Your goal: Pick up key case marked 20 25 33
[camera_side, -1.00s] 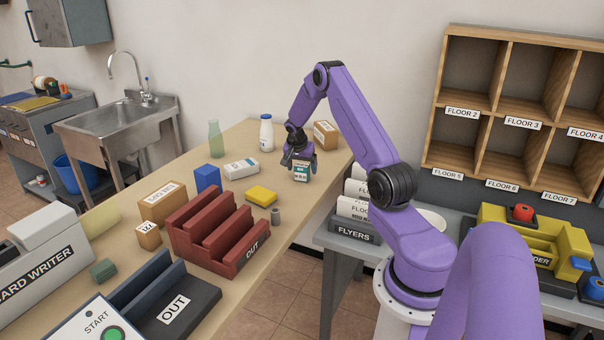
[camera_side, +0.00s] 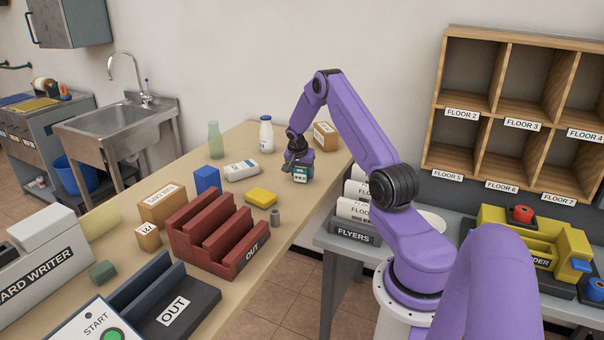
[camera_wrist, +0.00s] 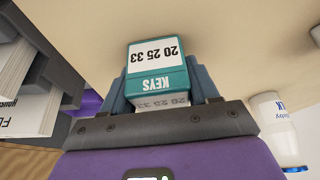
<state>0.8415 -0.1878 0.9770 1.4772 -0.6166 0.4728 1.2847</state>
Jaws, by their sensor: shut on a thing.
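The teal key case (camera_wrist: 157,62) has a white label reading 20 25 33 and the word KEYS, which appear upside down in the wrist view. My gripper (camera_wrist: 160,88) is shut on it, with one finger on each side. In the side view my gripper (camera_side: 299,163) is low over the far part of the tan table, and the key case (camera_side: 300,176) shows beneath it with its label facing the camera. I cannot tell whether the case touches the table.
A cardboard box (camera_side: 325,136) and a white bottle (camera_side: 266,134) stand behind my gripper. A white carton (camera_side: 241,171), a blue block (camera_side: 207,180) and a yellow sponge (camera_side: 261,197) lie to its left. The table's right edge is close, with the FLYERS holder (camera_side: 352,233) beyond.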

